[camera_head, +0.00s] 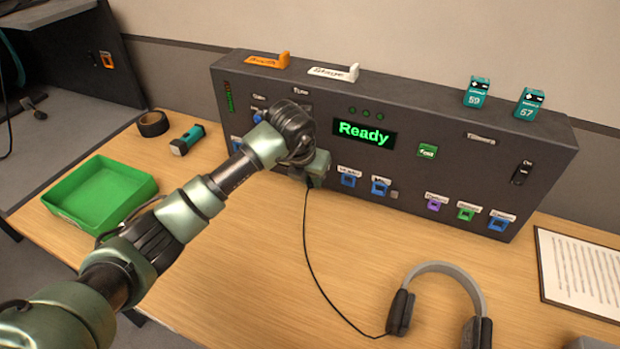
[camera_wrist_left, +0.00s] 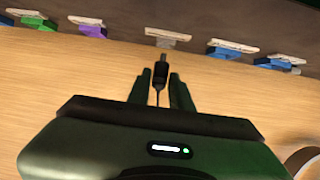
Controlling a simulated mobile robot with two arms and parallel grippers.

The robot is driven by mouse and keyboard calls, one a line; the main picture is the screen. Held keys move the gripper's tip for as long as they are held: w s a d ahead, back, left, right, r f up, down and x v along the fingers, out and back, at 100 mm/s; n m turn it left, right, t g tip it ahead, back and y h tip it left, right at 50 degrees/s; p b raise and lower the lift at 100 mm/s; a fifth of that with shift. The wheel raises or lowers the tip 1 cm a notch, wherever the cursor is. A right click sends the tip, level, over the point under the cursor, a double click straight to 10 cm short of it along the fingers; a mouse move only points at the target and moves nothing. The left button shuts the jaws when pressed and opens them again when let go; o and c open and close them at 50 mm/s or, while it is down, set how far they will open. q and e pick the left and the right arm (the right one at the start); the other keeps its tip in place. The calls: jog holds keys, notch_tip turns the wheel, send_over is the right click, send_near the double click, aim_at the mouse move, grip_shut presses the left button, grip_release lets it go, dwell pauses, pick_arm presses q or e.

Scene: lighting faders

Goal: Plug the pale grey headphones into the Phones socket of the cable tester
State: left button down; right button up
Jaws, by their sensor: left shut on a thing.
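The pale grey headphones (camera_head: 447,268) lie on the table at the lower right in the head view, with dark ear cups. Their thin black cable runs left and up to my left gripper (camera_head: 316,172). In the left wrist view, my left gripper (camera_wrist_left: 158,92) is shut on the black plug (camera_wrist_left: 161,72), whose tip points at the panel. The dark cable tester (camera_head: 400,135) stands at the back of the table with a green "Ready" display. My right gripper is not in view.
Blue sockets (camera_head: 347,179) are right of my gripper; purple, green and blue ones are further right. A green tray (camera_head: 100,192), black tape (camera_head: 152,123) and a teal torch (camera_head: 187,139) are at left. A printed sheet (camera_head: 585,272) lies at right.

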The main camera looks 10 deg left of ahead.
pick_arm(q)
jog(key=shift+w+d+b, duration=0.2)
jog(key=shift+w+b, duration=0.45)
jog(key=shift+w, duration=0.2)
dwell(1.1)
jog(key=shift+w+r, duration=0.15)
jog(key=shift+w, duration=0.05)
dwell(1.1)
jog(key=c, duration=1.6)
grip_release()
jog(key=o, duration=0.4)
jog(key=shift+w, duration=0.15)
